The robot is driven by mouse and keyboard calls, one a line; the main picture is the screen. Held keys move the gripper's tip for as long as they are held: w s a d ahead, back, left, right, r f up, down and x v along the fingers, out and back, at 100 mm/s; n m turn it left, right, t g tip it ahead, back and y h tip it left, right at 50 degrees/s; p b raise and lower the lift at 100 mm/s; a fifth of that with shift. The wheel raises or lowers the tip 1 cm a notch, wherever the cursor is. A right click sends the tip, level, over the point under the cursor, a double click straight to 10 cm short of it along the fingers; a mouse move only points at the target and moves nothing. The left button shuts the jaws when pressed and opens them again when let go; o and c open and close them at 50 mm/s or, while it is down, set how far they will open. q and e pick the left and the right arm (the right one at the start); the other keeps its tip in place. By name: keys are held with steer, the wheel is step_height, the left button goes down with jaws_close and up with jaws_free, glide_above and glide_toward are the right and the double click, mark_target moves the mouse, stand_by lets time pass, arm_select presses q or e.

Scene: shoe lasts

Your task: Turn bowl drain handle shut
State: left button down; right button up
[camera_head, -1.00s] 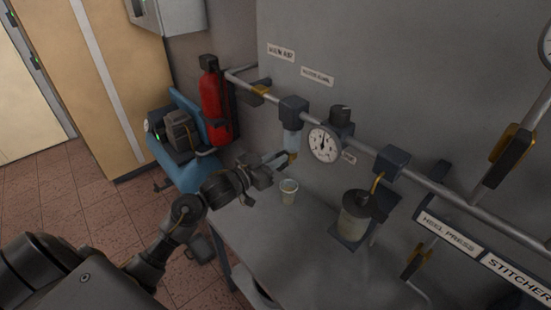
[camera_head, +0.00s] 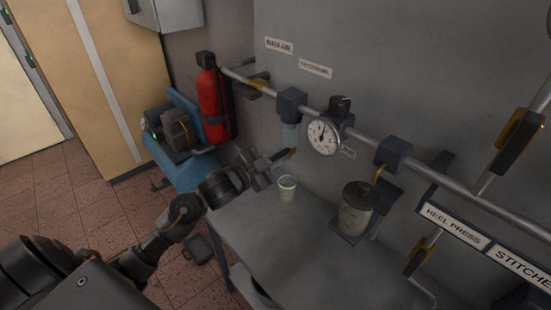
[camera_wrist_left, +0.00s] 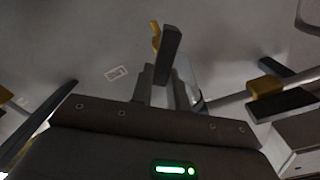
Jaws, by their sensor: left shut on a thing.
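The bowl (camera_head: 290,136), a pale cylinder under a dark block on the wall pipe, hangs left of the round gauge. Its drain handle (camera_head: 292,152) shows as a small yellow-orange piece at the bowl's lower end. My left gripper (camera_head: 284,156) reaches it from the left and is shut on it. In the left wrist view a yellow piece (camera_wrist_left: 155,36) shows beyond the gripper (camera_wrist_left: 163,84), beside a dark bar. The fingers hide part of the handle, and its exact angle is hard to tell. My right gripper is not in view.
A cup (camera_head: 287,187) stands on the grey bench (camera_head: 300,240) just below the gripper. A red extinguisher (camera_head: 213,105) stands behind left. The bench front is clear.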

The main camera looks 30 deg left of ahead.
arm_select(q)
steer(key=shift+s+d+f+m+b, duration=0.15)
steer(key=shift+f+m+b, duration=0.15)
steer(key=shift+m+b, duration=1.25)
steer(key=shift+w+d+f+m+b, duration=0.1)
steer(key=shift+f+m+b, duration=0.2)
steer(key=shift+m+b, duration=1.2)
steer(key=shift+s+d+f+m+b, duration=0.25)
steer(key=shift+m+b, duration=0.6)
steer(key=shift+m, duration=1.3)
steer(key=shift+w+a, duration=0.1)
steer(key=shift+w, duration=0.05)
steer(key=c, duration=1.4)
jaws_free()
steer(key=shift+o, duration=0.2)
